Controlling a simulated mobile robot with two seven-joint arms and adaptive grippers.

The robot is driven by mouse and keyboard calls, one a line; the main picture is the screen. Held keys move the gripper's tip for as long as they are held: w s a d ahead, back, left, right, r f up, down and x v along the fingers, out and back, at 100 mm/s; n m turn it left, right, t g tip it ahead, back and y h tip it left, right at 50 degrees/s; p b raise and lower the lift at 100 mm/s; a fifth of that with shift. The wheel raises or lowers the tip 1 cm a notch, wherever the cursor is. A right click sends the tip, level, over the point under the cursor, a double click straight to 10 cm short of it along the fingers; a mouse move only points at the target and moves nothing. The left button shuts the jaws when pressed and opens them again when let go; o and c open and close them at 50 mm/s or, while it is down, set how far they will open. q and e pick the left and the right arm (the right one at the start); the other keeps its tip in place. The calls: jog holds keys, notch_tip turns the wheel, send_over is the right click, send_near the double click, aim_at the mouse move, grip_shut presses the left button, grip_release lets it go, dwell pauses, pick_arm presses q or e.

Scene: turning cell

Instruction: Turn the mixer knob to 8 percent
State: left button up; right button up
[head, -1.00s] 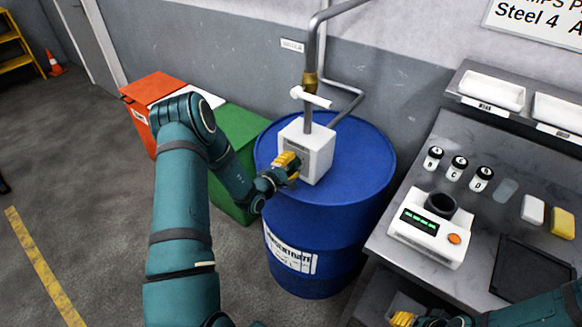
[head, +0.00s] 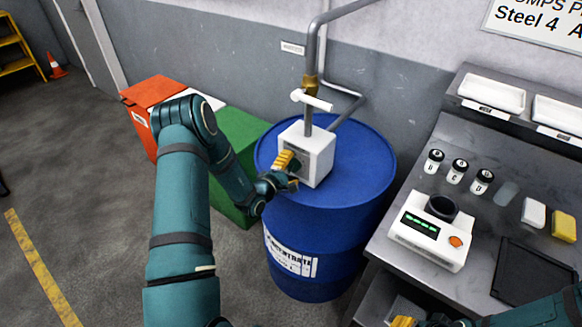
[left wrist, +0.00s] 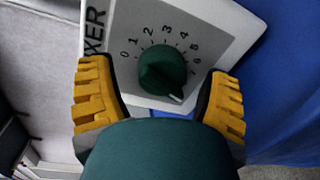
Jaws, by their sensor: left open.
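The white mixer box (head: 313,150) stands on top of the blue drum. In the left wrist view the mixer's panel (left wrist: 205,25) carries a dark green round knob (left wrist: 160,70) with a scale; 0 to 6 can be read. My left gripper (head: 289,173) is open in front of the panel. Its yellow fingers also show in the left wrist view (left wrist: 160,100), either side of the knob and apart from it. My right gripper (head: 404,322) is partly cut off at the bottom edge.
The blue drum (head: 345,205) bears the mixer, with a grey pipe and white-handled valve (head: 311,100) above. Green (head: 232,150) and orange (head: 140,112) bins stand left. The bench at right holds a scale (head: 430,232), bottles and a dark tray (head: 535,270).

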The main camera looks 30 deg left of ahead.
pick_arm(q)
jog(key=shift+s, duration=0.15)
jog(key=s, duration=1.1)
jog(key=shift+s+a+r, duration=0.35)
jog(key=shift+a+r, duration=0.05)
jog(key=shift+r, duration=0.05)
jog(key=shift+d, duration=0.1)
